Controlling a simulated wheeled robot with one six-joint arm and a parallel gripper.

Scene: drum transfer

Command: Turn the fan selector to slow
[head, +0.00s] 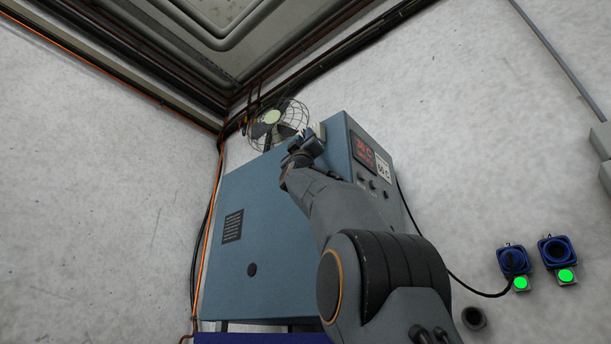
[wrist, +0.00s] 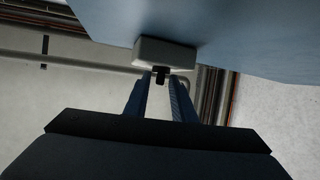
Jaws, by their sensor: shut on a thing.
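The fan selector is a small black knob (wrist: 161,75) on a pale box (wrist: 165,52) fixed to the blue cabinet. In the wrist view, the two fingers of my gripper (wrist: 160,82) stand on either side of the knob, shut on it. In the head view, my gripper (head: 304,143) is at the cabinet's top, by the pale box (head: 319,130), and hides the knob. The setting that the knob points to cannot be read. The caged fan (head: 276,122) stands just behind and left of my gripper.
The blue cabinet (head: 262,215) fills the middle, with a red display (head: 363,153) and small dark knobs on its right face. Two blue sockets (head: 513,260) with green lights are on the right wall. Pipes run along the upper corner.

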